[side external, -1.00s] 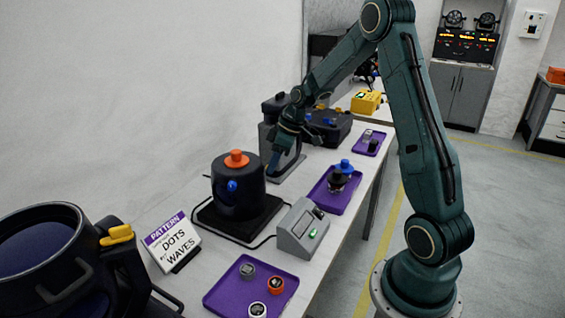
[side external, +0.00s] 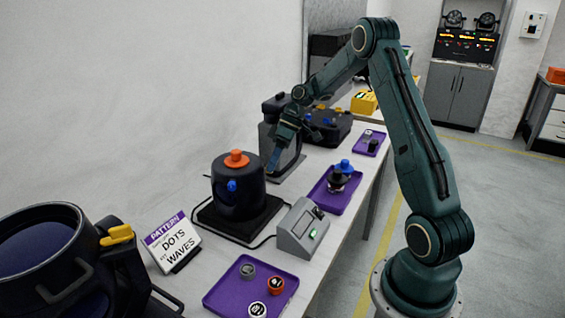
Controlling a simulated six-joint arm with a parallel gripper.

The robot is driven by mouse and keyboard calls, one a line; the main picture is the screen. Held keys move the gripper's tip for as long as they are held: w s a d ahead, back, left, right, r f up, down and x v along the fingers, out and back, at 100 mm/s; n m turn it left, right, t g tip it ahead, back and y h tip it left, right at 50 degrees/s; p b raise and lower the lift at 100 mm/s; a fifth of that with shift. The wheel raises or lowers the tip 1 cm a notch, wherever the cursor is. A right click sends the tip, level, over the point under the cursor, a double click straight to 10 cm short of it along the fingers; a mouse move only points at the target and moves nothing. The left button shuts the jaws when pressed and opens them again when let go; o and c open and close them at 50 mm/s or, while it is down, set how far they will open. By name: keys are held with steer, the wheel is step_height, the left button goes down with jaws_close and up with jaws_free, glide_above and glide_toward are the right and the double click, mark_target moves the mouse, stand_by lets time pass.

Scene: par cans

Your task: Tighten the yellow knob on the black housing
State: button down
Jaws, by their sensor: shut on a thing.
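A large black housing (side external: 45,262) stands at the near left. It has a yellow knob (side external: 117,234) on its right side, well away from my gripper. A low black housing (side external: 335,131) at the back carries a blue knob and small yellow parts (side external: 320,106). My gripper (side external: 273,160) points down in front of the tall dark can (side external: 278,105) at the back, just behind and right of the round black can. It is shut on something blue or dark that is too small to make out. The arm hides part of the tall can.
A round black can (side external: 238,198) with an orange top knob stands on a black base. Purple trays (side external: 222,301) with small parts, a grey switch box (side external: 303,237) and a sign (side external: 172,240) stand on the bench. A cable runs from the base towards the switch box.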

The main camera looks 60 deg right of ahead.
steer(key=shift+w+d+g+y, duration=0.15)
steer(key=shift+g+y, duration=0.25)
steer(key=shift+y, duration=0.4)
steer(key=shift+d+m+y, duration=0.1)
steer(key=shift+m+y, duration=0.2)
steer(key=c, duration=1.3)
jaws_free()
steer(key=shift+f, duration=0.1)
steer(key=shift+o, duration=0.2)
steer(key=shift+a+t+h, duration=0.25)
steer(key=shift+t+h, duration=0.05)
steer(key=shift+h, duration=0.6)
